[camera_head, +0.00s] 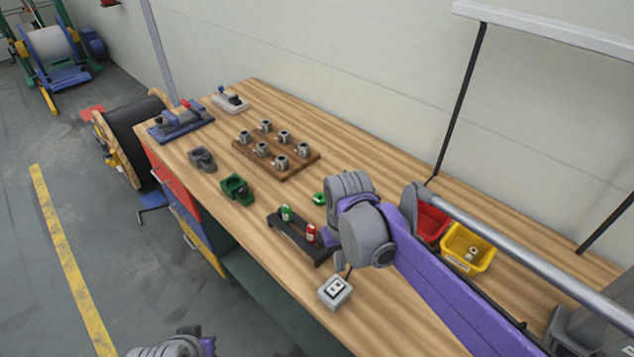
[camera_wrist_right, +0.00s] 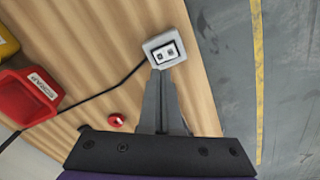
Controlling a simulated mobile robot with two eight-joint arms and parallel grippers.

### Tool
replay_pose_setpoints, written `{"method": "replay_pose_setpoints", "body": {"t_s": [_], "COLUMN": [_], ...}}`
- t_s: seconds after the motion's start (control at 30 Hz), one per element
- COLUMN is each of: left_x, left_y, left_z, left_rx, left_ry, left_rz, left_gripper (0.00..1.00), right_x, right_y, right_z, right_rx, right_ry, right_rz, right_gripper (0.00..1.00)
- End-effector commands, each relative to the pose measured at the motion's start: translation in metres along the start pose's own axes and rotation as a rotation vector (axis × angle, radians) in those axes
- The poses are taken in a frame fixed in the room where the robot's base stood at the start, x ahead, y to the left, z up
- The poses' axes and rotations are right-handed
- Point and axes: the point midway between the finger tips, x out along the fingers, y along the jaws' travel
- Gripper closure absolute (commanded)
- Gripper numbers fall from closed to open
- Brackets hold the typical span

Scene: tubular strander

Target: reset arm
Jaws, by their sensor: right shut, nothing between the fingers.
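My right arm reaches in from the right over the wooden workbench (camera_head: 400,325). My right gripper (camera_head: 345,271) points down, mostly hidden behind its wrist in the head view. In the right wrist view its fingers (camera_wrist_right: 160,75) are together and empty. Their tips appear close to a small white box (camera_wrist_right: 164,50) with a dark-framed face, which also shows near the bench's front edge in the head view (camera_head: 335,291). I cannot tell whether they touch it. Only a grey and purple part of my left arm (camera_head: 175,347) shows at the bottom edge; its gripper is out of view.
A black rack (camera_head: 298,241) holds a green and a red item. A wooden board (camera_head: 275,158) carries several metal parts. A green block (camera_head: 237,189) and grey block (camera_head: 202,159) stand left. Red (camera_head: 431,221) and yellow (camera_head: 468,249) bins lie behind my right arm.

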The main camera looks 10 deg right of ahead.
Motion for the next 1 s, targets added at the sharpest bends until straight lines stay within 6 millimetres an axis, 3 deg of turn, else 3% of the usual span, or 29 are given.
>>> {"method": "replay_pose_setpoints", "body": {"t_s": [0.17, 0.27, 0.47, 0.7, 1.0], "left_x": [0.0, 0.0, 0.0, 0.0, 0.0], "left_y": [0.0, 0.0, 0.0, 0.0, 0.0], "left_z": [0.0, 0.0, 0.0, 0.0, 0.0], "left_rx": [0.0, 0.0, 0.0, 0.0, 0.0], "left_ry": [0.0, 0.0, 0.0, 0.0, 0.0], "left_rz": [0.0, 0.0, 0.0, 0.0, 0.0], "left_gripper": [1.0, 1.0, 1.0, 1.0, 1.0], "right_x": [-0.001, -0.003, 0.001, 0.02, 0.031], "right_y": [0.002, 0.008, 0.028, 0.044, 0.049], "right_z": [0.004, 0.017, 0.066, 0.115, 0.131], "right_rx": [0.004, 0.017, 0.066, 0.118, 0.136], "right_ry": [0.012, 0.055, 0.227, 0.423, 0.504], "right_rz": [0.0, 0.0, 0.005, 0.024, 0.036], "right_gripper": [1.0, 1.0, 1.0, 1.0, 1.0]}}
